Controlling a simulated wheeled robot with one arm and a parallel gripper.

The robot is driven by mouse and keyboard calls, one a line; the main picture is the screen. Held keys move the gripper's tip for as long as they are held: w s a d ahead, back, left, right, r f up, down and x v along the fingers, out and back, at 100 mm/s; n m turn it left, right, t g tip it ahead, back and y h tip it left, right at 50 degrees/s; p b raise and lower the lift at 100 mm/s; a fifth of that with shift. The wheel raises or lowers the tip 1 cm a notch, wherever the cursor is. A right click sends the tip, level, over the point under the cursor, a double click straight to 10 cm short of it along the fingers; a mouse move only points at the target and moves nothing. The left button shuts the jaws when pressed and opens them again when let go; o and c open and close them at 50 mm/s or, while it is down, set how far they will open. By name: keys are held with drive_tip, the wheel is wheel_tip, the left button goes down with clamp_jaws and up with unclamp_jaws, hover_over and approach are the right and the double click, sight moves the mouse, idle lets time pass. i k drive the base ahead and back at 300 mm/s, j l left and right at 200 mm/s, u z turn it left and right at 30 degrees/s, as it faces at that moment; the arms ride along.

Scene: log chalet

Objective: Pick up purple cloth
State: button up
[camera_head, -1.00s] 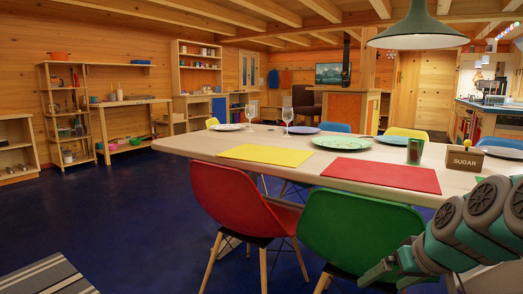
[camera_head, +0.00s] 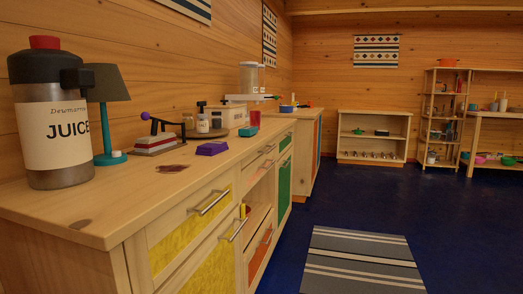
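A small, low purple thing (camera_head: 212,148) lies on the wooden counter (camera_head: 130,203), near its front edge. It looks like a folded purple cloth, but it is too small to be sure. A flat dark reddish piece (camera_head: 171,168) lies nearer on the counter, to its left. My gripper is not in view, and nothing shows touching the purple thing.
A juice dispenser (camera_head: 54,135) and a teal lamp (camera_head: 110,115) stand at the near left of the counter. A press-like device (camera_head: 155,140) and a red cup (camera_head: 255,118) stand near the purple thing. A striped rug (camera_head: 362,258) lies on the open blue floor.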

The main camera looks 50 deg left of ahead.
sight(214, 148)
drive_tip(key=l+u, duration=0.1)
drive_tip(key=u, duration=0.35)
drive_tip(key=i+l+u, duration=0.1)
drive_tip(key=u, duration=0.35)
drive_tip(key=l+u, duration=0.15)
drive_tip(key=u, duration=0.3)
drive_tip(key=i+l+u, duration=0.1)
drive_tip(key=u, duration=0.3)
drive_tip(key=l+u, duration=0.15)
drive_tip(key=u, duration=0.3)
